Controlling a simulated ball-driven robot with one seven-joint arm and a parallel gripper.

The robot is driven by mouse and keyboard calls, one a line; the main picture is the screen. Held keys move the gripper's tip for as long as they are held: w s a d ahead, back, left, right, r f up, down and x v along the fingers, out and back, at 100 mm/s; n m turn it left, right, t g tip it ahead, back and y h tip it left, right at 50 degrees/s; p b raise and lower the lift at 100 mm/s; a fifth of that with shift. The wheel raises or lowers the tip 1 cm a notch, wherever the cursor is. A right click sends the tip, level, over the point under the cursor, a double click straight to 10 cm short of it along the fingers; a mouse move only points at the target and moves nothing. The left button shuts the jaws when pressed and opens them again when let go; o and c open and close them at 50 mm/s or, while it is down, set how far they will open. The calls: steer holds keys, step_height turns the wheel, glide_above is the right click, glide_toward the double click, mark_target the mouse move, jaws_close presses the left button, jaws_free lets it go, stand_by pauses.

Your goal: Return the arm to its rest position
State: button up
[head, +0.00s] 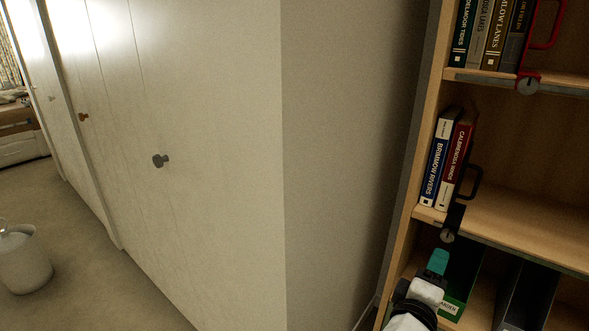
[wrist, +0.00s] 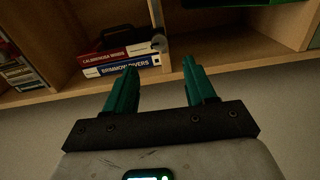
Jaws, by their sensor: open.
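My gripper (head: 438,262) shows at the lower right of the head view, its teal fingers in front of the lower part of the wooden bookcase (head: 520,208). In the wrist view my gripper (wrist: 160,66) has its two teal fingers spread wide, with nothing between them. Beyond the fingertips are a bookcase shelf and two books, a red one (wrist: 116,55) and a blue one (wrist: 120,67). They look apart from the fingers. Most of my arm is out of view.
A black bookend (head: 467,190) stands beside the two books. A red bookend (head: 545,28) and more books (head: 490,35) are on the shelf above. Box files (head: 522,295) stand below. A pale wardrobe (head: 200,110) fills the left. A white bin (head: 22,262) stands on open carpet (head: 85,290).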

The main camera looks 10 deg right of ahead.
steer(key=s+d+f+m+g+y, duration=0.2)
steer(key=s+f+m+g+y, duration=0.35)
steer(key=s+f, duration=0.75)
steer(key=s+a+f+m+g+y, duration=0.1)
steer(key=s+a+f+g+y, duration=0.1)
steer(key=s+a+f+y, duration=0.35)
steer(key=s+a+f+m+g+y, duration=0.1)
steer(key=s+a+f+g+y, duration=0.2)
steer(key=s+a+f, duration=0.35)
step_height(320, 180, up, 21)
steer(key=s+d+p, duration=0.2)
steer(key=p, duration=1.9)
steer(key=shift+s+r+t, duration=0.1)
steer(key=shift+t, duration=0.15)
